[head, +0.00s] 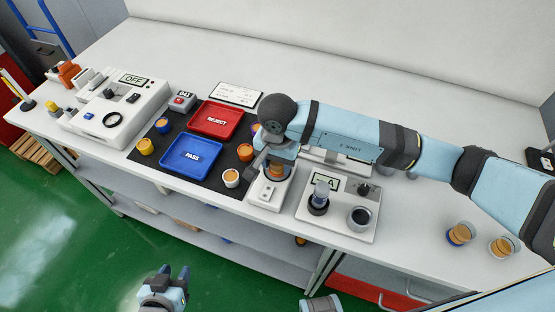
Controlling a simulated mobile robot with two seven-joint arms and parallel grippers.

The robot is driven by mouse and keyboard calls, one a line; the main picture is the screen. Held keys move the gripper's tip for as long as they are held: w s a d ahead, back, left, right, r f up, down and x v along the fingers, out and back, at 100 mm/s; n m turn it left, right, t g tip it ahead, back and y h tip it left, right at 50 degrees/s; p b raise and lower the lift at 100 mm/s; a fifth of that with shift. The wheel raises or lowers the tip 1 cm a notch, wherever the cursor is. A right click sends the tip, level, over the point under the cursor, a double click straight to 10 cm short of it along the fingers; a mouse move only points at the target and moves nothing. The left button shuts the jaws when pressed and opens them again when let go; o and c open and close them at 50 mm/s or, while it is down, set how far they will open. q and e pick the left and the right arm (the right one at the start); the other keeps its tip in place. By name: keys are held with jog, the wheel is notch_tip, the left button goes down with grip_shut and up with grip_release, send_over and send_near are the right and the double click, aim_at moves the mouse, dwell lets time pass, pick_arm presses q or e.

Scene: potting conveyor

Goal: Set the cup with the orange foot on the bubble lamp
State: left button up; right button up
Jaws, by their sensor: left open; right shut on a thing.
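My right gripper (270,160) is shut on a cup with an orange foot (276,172), right over the small white lamp box (266,196), which I take to be the bubble lamp. The gripper and arm hide the cup's upper part and the back of the lamp. I cannot tell whether the cup's foot touches the lamp. My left gripper (168,284) is open and empty, low in front of the bench and away from the cups.
The white instrument (332,219) with a display stands right of the lamp. Left are a blue PASS tray (176,172), a red REJECT tray (206,132) and several small coloured cups. The bench's back is clear.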

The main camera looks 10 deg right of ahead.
jog(key=shift+f+b, duration=0.2)
jog(key=shift+b, duration=0.1)
jog(key=o, duration=0.9)
jog(key=shift+r, duration=0.1)
jog(key=shift+r+p, duration=0.35)
jog(key=shift+p, duration=0.15)
notch_tip(320, 180, up, 10)
jog(key=shift+r+b, duration=0.25)
jog(key=shift+b, duration=0.4)
jog(key=shift+r, duration=0.6)
